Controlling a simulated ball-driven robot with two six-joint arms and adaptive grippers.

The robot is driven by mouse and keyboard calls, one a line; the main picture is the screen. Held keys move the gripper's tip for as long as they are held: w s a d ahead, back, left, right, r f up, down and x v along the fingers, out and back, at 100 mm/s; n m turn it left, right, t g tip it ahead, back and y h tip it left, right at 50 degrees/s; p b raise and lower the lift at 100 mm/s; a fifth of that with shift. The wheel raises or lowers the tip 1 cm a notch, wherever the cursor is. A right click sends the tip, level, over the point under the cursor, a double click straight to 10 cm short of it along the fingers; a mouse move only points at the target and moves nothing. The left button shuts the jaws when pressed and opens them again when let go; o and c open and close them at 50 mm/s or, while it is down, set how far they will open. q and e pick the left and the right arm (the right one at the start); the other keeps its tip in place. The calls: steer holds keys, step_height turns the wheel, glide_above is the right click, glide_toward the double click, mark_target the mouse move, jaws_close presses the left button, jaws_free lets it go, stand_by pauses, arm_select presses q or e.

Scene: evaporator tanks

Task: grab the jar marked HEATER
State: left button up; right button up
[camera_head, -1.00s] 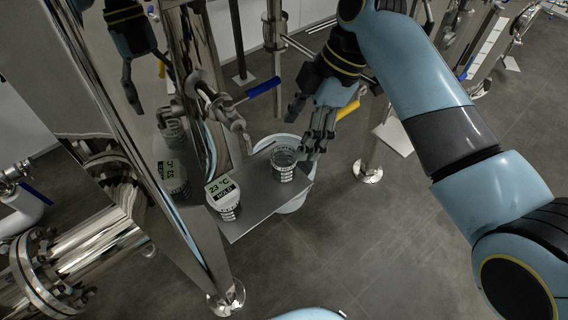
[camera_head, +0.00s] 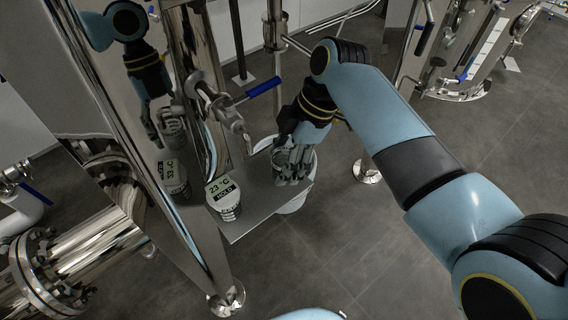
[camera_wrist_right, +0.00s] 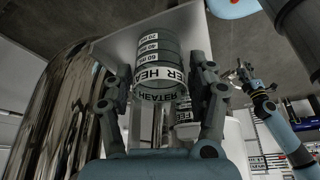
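The HEATER jar (camera_wrist_right: 158,62), clear with dark bands and a white name band, stands between the spread fingers of my right gripper (camera_wrist_right: 160,88) in the wrist view. A small gap shows beside the jar, so I see no firm grip. In the head view my right gripper (camera_head: 292,165) covers most of this jar near the right end of a steel shelf (camera_head: 262,208). A second blue arm with a small gripper (camera_wrist_right: 243,76) shows at the right of the wrist view; its fingers are too small to judge. No left gripper shows in the head view.
A jar with a 23 °C HOLD display (camera_head: 223,197) stands on the shelf to the left. The polished tank (camera_head: 165,190) mirrors it and my arm. A blue-handled valve (camera_head: 262,88) is above the shelf. A pale bucket (camera_head: 300,200) is below it.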

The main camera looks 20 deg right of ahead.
steer(key=c, duration=1)
steer(key=shift+r, duration=0.1)
